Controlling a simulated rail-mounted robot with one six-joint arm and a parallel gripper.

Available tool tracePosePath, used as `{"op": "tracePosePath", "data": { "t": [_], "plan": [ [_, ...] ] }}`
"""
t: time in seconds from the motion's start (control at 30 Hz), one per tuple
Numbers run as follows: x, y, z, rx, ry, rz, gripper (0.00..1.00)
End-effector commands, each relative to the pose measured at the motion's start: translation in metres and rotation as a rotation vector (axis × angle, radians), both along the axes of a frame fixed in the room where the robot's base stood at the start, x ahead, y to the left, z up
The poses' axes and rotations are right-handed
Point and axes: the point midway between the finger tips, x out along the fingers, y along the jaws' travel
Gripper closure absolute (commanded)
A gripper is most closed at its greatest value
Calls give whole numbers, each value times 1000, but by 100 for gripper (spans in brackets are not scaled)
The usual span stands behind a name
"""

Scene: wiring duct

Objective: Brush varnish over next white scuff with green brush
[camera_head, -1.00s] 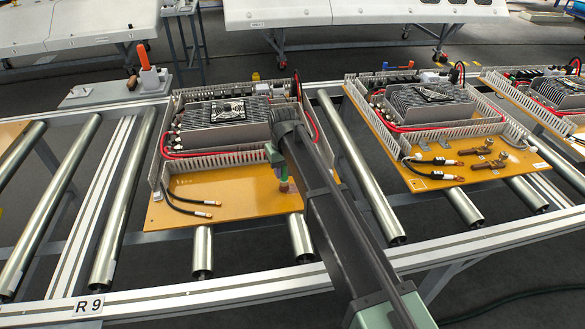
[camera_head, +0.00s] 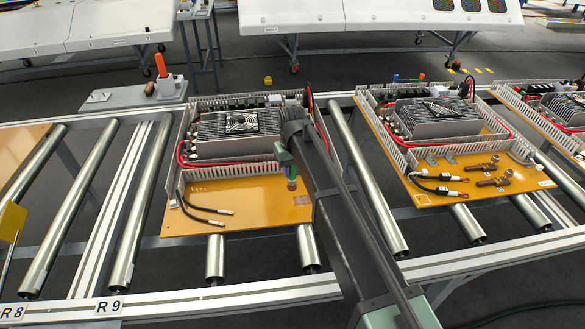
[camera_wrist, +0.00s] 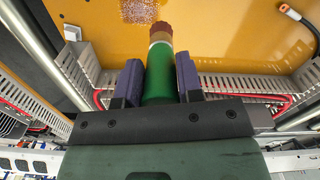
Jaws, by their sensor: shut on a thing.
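My gripper (camera_wrist: 158,82) is shut on the green brush (camera_wrist: 160,75), with one dark finger on each side of its handle. The brush has a tan band and reddish-brown bristles. It also shows in the head view (camera_head: 292,177), bristles down over the right part of the orange board (camera_head: 240,212). In the wrist view a brownish, pale-speckled patch (camera_wrist: 140,10) lies on the board just past the bristles, cut by the top edge. It shows small in the head view (camera_head: 303,199). I cannot tell whether the bristles touch the board. I see no clearly white scuff.
The board carries a finned grey unit (camera_head: 235,140), slotted wiring duct (camera_head: 225,172) and two loose black cables (camera_head: 205,212). It rests on rollers (camera_head: 215,258). Another board (camera_head: 440,190) with similar parts stands to the right. An orange-handled tool (camera_head: 161,68) stands at the back left.

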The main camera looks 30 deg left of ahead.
Motion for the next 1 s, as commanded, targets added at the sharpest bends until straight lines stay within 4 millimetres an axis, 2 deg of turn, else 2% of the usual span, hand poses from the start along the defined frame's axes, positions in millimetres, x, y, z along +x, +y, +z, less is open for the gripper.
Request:
{"op": "tracePosePath", "data": {
  "t": [0.17, 0.47, 1.0],
  "plan": [
    [0, 0, -1, 0, 0, 0, 90],
    [0, 0, 31, 0, 0, 0, 90],
    [0, 0, 28, 0, 0, 0, 90]
  ]
}}
